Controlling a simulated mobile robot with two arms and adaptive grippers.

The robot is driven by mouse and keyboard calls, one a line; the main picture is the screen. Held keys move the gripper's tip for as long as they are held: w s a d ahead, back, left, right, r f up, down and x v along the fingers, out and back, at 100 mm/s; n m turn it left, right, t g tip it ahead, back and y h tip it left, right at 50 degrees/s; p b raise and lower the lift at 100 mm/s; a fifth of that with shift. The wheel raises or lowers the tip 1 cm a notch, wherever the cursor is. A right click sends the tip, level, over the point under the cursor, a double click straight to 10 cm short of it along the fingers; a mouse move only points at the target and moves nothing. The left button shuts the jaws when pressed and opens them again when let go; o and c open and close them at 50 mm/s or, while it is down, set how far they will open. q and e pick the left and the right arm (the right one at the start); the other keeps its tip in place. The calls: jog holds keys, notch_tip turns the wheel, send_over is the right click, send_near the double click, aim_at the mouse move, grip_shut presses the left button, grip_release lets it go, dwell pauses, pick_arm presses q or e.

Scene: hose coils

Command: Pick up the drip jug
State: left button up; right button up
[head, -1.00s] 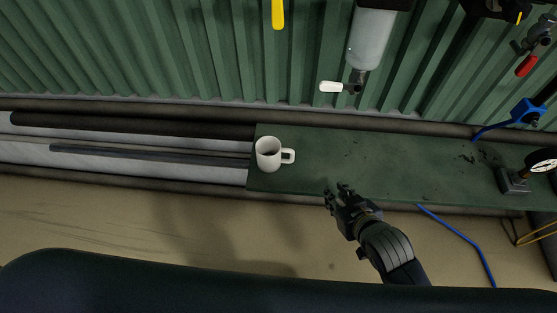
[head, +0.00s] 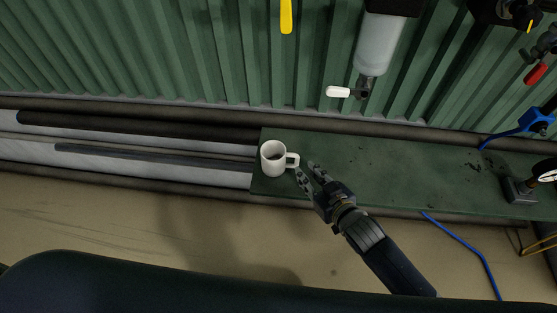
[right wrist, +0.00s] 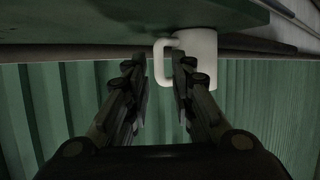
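The drip jug is a white mug-shaped jug (head: 273,160) with a handle on its right side. It stands upright near the left end of the green shelf (head: 400,165). My right gripper (head: 308,172) is open just right of the handle, with its fingers pointing at it. In the right wrist view the jug (right wrist: 204,62) is upside down in the picture, its handle (right wrist: 160,62) just beyond and between the two open fingers (right wrist: 157,75). I cannot tell whether a finger touches the handle. My left gripper is not in view.
Dark and grey pipes (head: 150,155) run left of the shelf. A filter bowl (head: 378,45) with a white lever (head: 338,92) hangs on the corrugated green wall above. A gauge block (head: 519,190) stands at the shelf's right. A blue hose (head: 460,240) hangs below.

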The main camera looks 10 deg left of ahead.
aim_at(298, 163)
jog(key=x, duration=0.5)
jog(key=shift+a+r, duration=0.1)
grip_shut()
